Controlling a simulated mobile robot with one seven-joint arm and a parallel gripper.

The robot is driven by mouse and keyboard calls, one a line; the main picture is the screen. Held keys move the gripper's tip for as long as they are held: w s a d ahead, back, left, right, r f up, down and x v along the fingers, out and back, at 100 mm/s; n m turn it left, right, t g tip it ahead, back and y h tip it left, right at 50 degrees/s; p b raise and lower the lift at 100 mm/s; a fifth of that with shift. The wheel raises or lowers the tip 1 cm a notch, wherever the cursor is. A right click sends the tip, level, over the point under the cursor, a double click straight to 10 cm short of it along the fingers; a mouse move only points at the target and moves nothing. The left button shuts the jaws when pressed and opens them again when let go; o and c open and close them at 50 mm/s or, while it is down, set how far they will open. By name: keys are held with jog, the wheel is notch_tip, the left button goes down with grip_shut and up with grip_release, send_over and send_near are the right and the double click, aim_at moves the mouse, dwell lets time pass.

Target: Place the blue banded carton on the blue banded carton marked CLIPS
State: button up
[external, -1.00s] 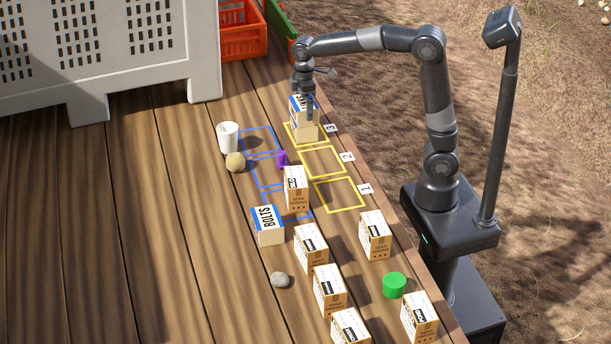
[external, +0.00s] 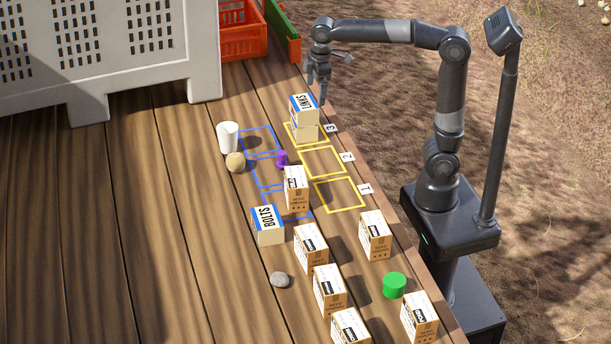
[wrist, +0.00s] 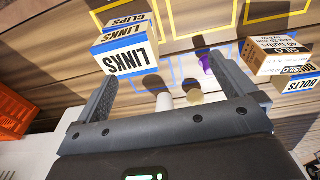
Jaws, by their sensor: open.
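A blue banded carton marked LINKS (external: 303,107) sits on top of the blue banded carton marked CLIPS (external: 305,133), in the yellow outline by the 3 tag. In the wrist view, the LINKS carton (wrist: 126,60) shows its blue bands, with the CLIPS carton (wrist: 128,20) behind it. The two look roughly lined up. My gripper (external: 319,100) is open and empty, above and slightly to the right of the stack, apart from it. In the wrist view its fingers (wrist: 160,82) stand wide apart with nothing between them.
A blue banded BOLTS carton (external: 267,226) stands left of several brown cartons. A white cup (external: 227,137), a round tan object (external: 235,162), a purple object (external: 282,159) and a green cylinder (external: 394,285) stand around. Yellow outlines 2 (external: 341,175) and 1 (external: 361,209) are empty.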

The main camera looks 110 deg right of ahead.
jog(key=s+a+f+t, duration=0.2)
jog(key=s+a+f, duration=0.3)
jog(key=a, duration=0.4)
jog(key=s+a+f+t, duration=0.2)
jog(key=s+a+f, duration=0.3)
jog(key=s+a, duration=0.3)
jog(key=shift+s+a, duration=0.25)
jog(key=shift+a, duration=0.45)
